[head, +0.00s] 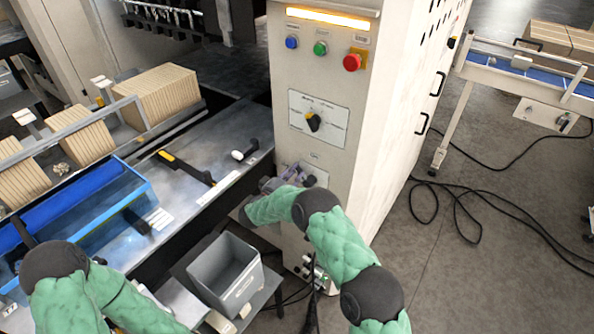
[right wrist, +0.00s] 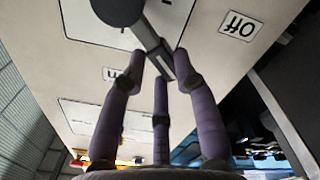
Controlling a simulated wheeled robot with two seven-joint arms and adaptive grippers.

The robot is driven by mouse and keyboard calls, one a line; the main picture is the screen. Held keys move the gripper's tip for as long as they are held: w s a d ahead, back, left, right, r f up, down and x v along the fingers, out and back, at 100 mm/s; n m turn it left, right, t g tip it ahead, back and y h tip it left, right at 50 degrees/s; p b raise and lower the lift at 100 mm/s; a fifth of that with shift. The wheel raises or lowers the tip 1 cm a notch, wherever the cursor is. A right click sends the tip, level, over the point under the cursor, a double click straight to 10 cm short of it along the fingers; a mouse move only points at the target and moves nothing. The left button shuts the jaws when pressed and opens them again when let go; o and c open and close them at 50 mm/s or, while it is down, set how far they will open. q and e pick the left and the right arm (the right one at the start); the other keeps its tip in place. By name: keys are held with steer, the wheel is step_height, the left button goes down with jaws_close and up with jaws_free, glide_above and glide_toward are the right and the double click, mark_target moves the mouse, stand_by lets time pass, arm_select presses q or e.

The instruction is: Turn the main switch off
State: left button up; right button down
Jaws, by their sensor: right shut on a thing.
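The main switch is low on the cabinet front; its pale plate (head: 320,171) shows in the head view, with the handle mostly hidden by my gripper. In the right wrist view the switch has a dark round hub (right wrist: 118,10) and a grey lever (right wrist: 156,42). An OFF label (right wrist: 240,25) lies to the right of the lever, apart from it. Another label (right wrist: 111,73), partly hidden, lies below the hub. My right gripper (right wrist: 161,73), with purple fingers, is shut on the lever's end; it also shows in the head view (head: 289,178). My left gripper is out of view.
Above the switch, the cabinet carries a rotary selector (head: 313,122) and blue, green and red (head: 352,62) buttons. A grey bin (head: 226,275) stands left of my right forearm. Black cables (head: 480,205) lie on the floor at right.

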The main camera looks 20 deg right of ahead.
steer(key=shift+w+a+f+n, duration=0.3)
steer(key=shift+f+n, duration=0.4)
steer(key=shift+n, duration=0.7)
steer(key=shift+w+a+f+n, duration=0.2)
steer(key=shift+f+n, duration=0.5)
steer(key=shift+n, duration=0.7)
steer(key=shift+w+a+f+n, duration=0.3)
steer(key=shift+f+n, duration=0.4)
steer(key=shift+n, duration=0.7)
steer(key=shift+d+f, duration=0.1)
steer(key=c, duration=0.9)
jaws_free()
steer(key=shift+w, duration=0.1)
steer(key=shift+c, duration=0.2)
steer(key=v, duration=1.2)
